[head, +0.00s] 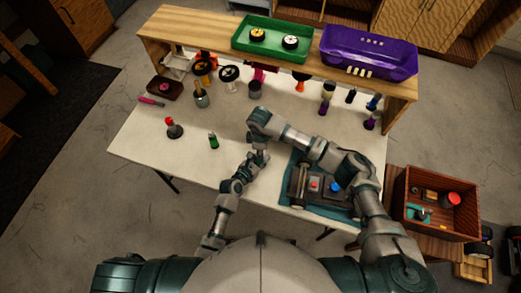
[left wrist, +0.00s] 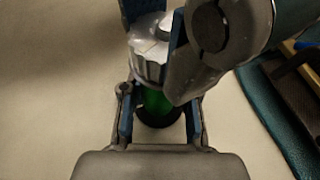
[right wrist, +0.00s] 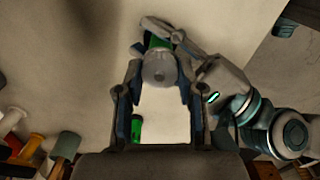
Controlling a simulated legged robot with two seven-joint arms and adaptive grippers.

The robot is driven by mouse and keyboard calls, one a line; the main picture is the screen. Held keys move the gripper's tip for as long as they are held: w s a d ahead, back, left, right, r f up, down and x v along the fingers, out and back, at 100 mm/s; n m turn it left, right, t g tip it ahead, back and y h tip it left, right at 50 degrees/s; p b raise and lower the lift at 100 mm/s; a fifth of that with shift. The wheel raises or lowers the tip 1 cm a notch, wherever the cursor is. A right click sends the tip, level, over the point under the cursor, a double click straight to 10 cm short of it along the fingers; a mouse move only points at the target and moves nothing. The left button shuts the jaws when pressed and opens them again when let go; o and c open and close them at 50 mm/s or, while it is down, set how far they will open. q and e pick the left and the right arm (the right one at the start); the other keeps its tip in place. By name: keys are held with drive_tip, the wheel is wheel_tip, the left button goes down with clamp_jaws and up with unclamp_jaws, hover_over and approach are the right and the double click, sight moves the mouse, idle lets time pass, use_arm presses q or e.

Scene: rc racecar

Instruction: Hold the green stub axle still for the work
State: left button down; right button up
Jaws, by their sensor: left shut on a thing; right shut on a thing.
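The green stub axle (left wrist: 155,102) sits between the fingers of my left gripper (left wrist: 158,122), which is shut on it. A silver-grey ribbed round piece (left wrist: 148,62) sits against the axle's end, in line with it. My right gripper (right wrist: 160,72) is shut on this grey piece, and the green axle (right wrist: 154,42) shows just beyond it in the right wrist view. In the head view my left gripper (head: 258,161) and right gripper (head: 260,140) meet above the white table, and the held parts are hidden there. The joint between axle and grey piece is partly covered.
A green bottle-like item (head: 213,141) and a red-topped item (head: 174,127) stand left of my grippers on the white table (head: 140,139). The car chassis (head: 322,184) lies right on a teal mat. Small parts line the back below a wooden shelf (head: 205,30).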

use_arm(q)
drive_tip(key=shift+a+f, duration=0.2)
drive_tip(key=shift+f, duration=0.05)
use_arm(e)
drive_tip(key=m, duration=0.3)
drive_tip(key=shift+d, duration=0.15)
drive_tip(key=shift+a+m, duration=0.25)
drive_tip(key=shift+m, duration=1.45)
drive_tip(key=shift+d, duration=0.1)
use_arm(q)
drive_tip(key=shift+s, duration=0.1)
use_arm(e)
drive_tip(key=o, duration=1.2)
drive_tip(key=shift+c, duration=0.2)
use_arm(q)
drive_tip(key=shift+d, duration=0.1)
drive_tip(key=c, duration=0.8)
unclamp_jaws()
